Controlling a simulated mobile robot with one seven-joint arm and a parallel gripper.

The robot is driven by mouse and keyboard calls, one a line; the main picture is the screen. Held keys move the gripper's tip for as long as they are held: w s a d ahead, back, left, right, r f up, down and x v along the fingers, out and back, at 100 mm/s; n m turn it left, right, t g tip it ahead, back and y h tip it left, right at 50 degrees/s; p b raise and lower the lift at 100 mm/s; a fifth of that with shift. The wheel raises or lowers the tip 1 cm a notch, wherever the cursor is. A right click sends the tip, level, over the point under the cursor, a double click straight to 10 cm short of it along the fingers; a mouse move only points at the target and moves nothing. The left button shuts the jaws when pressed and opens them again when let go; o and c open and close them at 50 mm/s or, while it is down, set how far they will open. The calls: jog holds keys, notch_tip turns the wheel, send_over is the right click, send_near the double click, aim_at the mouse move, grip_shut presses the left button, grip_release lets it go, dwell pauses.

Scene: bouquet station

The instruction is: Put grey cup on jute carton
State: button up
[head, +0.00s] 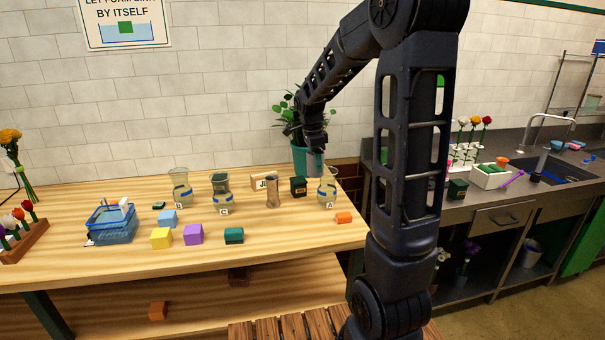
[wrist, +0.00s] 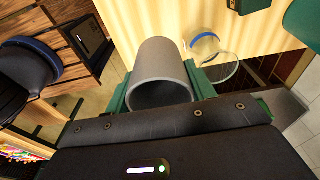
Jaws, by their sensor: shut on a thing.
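The grey cup (head: 315,164) is held by my gripper (head: 314,148), above the wooden table near its back right. In the wrist view the grey cup (wrist: 165,68) lies between the green fingers of my gripper (wrist: 162,84), with its open end facing the camera. The gripper is shut on it. The jute carton (head: 262,183), a small tan box with a partly hidden dark label, stands on the table to the left of and below the cup. A brownish cylinder stands partly in front of it. The cup is clear of the carton.
A dark green box (head: 298,187) stands between carton and vase. The brownish cylinder (head: 273,192) and vase C (head: 222,200) are close. A potted plant (head: 300,155) is behind.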

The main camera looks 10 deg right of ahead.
jog(key=w+a+r, duration=0.3)
jog(key=w+a, duration=0.1)
jog(key=w, duration=0.5)
jog(key=w+a+r, duration=0.2)
jog(key=w+a, duration=0.1)
jog(key=w, duration=0.6)
notch_tip(320, 180, up, 2)
send_over(266, 174)
jog(key=f, duration=1.9)
jog(key=shift+w+a+f, duration=0.2)
jog(key=shift+a+f, duration=0.15)
jog(key=shift+f, duration=0.15)
jog(key=o, duration=1)
jog(key=shift+o, duration=0.2)
